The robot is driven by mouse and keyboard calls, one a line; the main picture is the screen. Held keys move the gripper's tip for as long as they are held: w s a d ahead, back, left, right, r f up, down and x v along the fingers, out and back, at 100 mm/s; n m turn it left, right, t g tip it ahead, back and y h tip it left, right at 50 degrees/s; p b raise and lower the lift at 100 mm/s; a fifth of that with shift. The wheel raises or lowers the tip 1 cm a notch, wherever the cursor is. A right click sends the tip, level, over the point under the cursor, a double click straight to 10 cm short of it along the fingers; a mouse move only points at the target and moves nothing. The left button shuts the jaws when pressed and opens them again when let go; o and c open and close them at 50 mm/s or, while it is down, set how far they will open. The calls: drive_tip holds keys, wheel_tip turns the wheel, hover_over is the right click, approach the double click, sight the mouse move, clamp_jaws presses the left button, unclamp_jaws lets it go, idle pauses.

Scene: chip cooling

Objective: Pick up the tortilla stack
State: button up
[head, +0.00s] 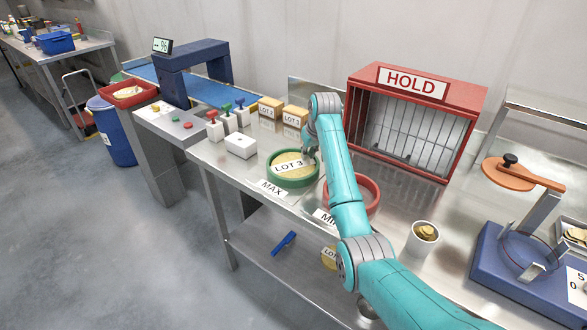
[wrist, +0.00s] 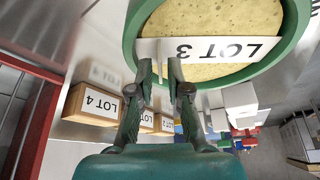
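The tortilla stack (head: 292,176) is pale yellow and lies inside a round green tray (head: 272,177) on the steel counter. A white card reading LOT 3 (head: 289,168) lies across it. In the wrist view the stack (wrist: 210,17) fills the upper middle, with the green rim (wrist: 290,30) around it and the card (wrist: 225,48) at its near side. My gripper (wrist: 162,66) is at the tray's rim, with its fingertips close to the card's edge. The fingers are partly apart, with a narrow gap and nothing clearly held. Whether they touch the rim or card cannot be told.
A red HOLD cage (head: 415,120) stands behind my arm. A red round tray (head: 369,194) is just right of the green one, partly hidden by my arm. Labelled blocks (head: 270,108) and a white box (head: 240,145) stand to the left. A cup (head: 423,240) is at right.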

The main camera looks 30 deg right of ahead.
drive_tip(key=shift+w+f, duration=0.2)
drive_tip(key=shift+f, duration=0.3)
clamp_jaws()
drive_tip(key=shift+r, duration=0.15)
